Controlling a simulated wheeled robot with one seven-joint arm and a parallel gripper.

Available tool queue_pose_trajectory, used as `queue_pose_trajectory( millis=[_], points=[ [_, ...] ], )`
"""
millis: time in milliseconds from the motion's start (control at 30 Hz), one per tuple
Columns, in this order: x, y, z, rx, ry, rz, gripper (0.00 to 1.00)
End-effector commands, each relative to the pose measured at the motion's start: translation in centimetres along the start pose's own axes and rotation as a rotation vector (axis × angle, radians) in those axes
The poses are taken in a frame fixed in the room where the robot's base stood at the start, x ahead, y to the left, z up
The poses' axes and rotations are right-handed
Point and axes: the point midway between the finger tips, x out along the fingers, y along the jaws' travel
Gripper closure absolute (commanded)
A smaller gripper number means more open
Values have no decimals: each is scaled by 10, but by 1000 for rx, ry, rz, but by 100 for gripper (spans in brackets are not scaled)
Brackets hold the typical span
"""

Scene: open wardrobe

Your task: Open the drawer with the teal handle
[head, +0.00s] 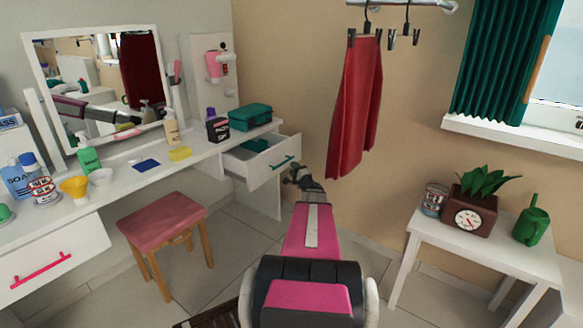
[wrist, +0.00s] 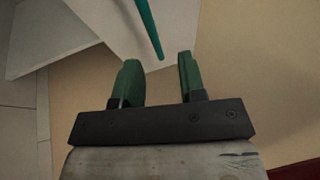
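The white drawer (head: 262,172) under the right end of the vanity is pulled partly out, and its inside shows. Its teal handle (head: 283,162) is a slanted bar on the front. In the wrist view the handle (wrist: 149,25) runs down from the top edge, its lower end just ahead of the space between my fingertips. My gripper (head: 301,174) is just right of the handle in the head view. In the wrist view my gripper (wrist: 157,66) has two green fingers spread apart, with nothing between them. The handle looks apart from the fingers.
A teal item (head: 256,145) lies in the drawer. A teal case (head: 250,117) and bottles stand on the vanity top (head: 205,150). A pink stool (head: 162,221) is at left. Red cloth (head: 355,110) hangs behind my gripper. A white side table (head: 475,246) stands right.

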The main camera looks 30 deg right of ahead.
Motion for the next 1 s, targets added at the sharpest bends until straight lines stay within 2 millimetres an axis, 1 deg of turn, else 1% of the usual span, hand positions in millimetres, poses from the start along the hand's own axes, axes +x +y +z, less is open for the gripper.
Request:
queue_pose_trajectory(
  millis=[33,100,233,367,600,667,700,733,1000],
  points=[
    [9,1,-1,0,-1,0,62],
    [17,1,-1,0,0,1,62],
    [27,0,-1,0,0,0,62],
    [30,0,0,0,0,0,62],
    [30,0,0,0,0,1,62],
    [30,0,0,0,0,1,82],
    [30,0,0,0,0,1,95],
    [30,0,0,0,0,1,100],
    [30,0,0,0,0,1,100]
  ],
)
